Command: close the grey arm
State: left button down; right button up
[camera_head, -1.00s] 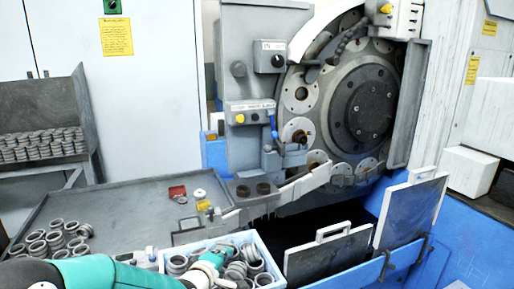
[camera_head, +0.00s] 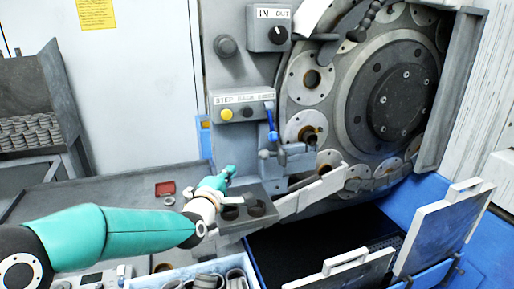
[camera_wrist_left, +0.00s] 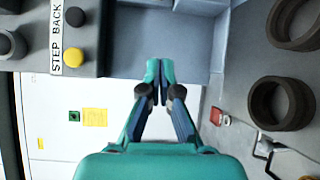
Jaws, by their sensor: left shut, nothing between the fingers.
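My left gripper (camera_head: 229,172) is shut and empty, in front of the machine's grey column, just above and left of the tray with two dark rings (camera_head: 256,208). In the left wrist view its closed fingertips (camera_wrist_left: 153,66) point at a grey surface and touch nothing that I can make out. A long light grey arm (camera_head: 312,196) slopes up to the right along the wheel's lower edge. A grey clamp block (camera_head: 291,160) with a blue lever (camera_head: 271,122) stands above it. I cannot tell which of these is the named grey arm. My right gripper is not in view.
The button box (camera_head: 241,107) is above my gripper; its "STEP BACK" label (camera_wrist_left: 56,38) shows in the left wrist view. The grinding wheel (camera_head: 390,95) is at right. A bin of rings (camera_head: 215,278) and upright handled plates (camera_head: 440,228) are in front.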

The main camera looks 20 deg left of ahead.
pick_arm(q)
jog(key=w+d+p, duration=0.3)
jog(key=w+p, duration=0.3)
jog(key=w, duration=0.4)
jog(key=shift+d+r+p, duration=0.2)
jog(key=shift+d+p, duration=0.05)
jog(key=shift+p, duration=0.1)
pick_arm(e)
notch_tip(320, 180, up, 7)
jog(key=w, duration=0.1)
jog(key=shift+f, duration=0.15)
pick_arm(q)
jog(key=shift+s+a, duration=0.1)
jog(key=shift+s, duration=0.05)
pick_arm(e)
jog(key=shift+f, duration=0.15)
